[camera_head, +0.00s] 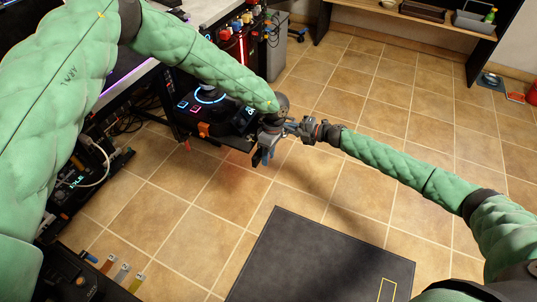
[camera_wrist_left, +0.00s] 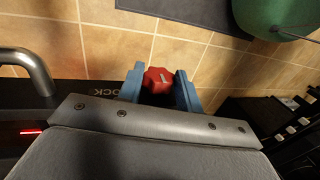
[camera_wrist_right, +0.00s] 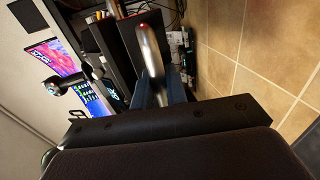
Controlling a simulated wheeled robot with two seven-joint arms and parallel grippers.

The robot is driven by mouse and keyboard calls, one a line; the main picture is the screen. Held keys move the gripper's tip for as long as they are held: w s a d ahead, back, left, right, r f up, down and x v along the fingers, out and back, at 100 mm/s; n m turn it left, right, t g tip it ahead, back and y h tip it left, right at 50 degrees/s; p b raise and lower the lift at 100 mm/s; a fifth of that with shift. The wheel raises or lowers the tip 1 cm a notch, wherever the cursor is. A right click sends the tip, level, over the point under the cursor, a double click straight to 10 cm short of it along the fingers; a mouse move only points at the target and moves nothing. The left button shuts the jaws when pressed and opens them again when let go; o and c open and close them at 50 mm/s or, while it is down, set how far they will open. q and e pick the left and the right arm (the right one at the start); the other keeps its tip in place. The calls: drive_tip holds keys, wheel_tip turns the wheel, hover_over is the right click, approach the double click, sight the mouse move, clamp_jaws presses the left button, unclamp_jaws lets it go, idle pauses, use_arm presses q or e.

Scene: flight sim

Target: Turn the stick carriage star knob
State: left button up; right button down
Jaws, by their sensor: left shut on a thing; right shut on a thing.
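The red star knob (camera_wrist_left: 158,79) shows in the left wrist view, beside a black panel edge (camera_wrist_left: 102,91) with partly hidden white lettering. My left gripper (camera_head: 265,156) has its blue fingers on both sides of the knob and is shut on it. In the head view the knob is hidden by my gripper. My right gripper (camera_head: 290,128) is close beside the left one. In the right wrist view it is shut on a silver metal handle (camera_wrist_right: 150,48) with a small red spot at its end. A similar curved silver bar (camera_wrist_left: 36,70) shows in the left wrist view.
The black cockpit rig with a lit panel (camera_head: 208,95) stands just left of my grippers. A dark floor mat (camera_head: 310,260) lies in front. A monitor (camera_wrist_right: 55,58) shows in the right wrist view.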

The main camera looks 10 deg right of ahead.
use_arm(q)
drive_tip(key=shift+a+t, duration=0.1)
drive_tip(key=shift+t, duration=0.3)
drive_tip(key=shift+a+t+h, duration=0.15)
drive_tip(key=shift+t+h, duration=0.85)
drive_tip(key=shift+t, duration=0.2)
drive_tip(key=shift+s+d+f+t+h, duration=0.15)
drive_tip(key=shift+s+t+h, duration=0.2)
drive_tip(key=shift+s+t, duration=0.1)
drive_tip(key=shift+s+d+f+t+h, duration=0.1)
drive_tip(key=shift+s+t+h, duration=0.25)
drive_tip(key=shift+s, duration=0.05)
drive_tip(key=shift+w+a+r, duration=0.15)
drive_tip(key=shift+w, duration=0.1)
drive_tip(key=shift+w+a, duration=0.1)
drive_tip(key=shift+a, duration=0.15)
drive_tip(key=o, duration=1)
drive_tip(key=shift+r, duration=0.1)
drive_tip(key=shift+d, duration=0.15)
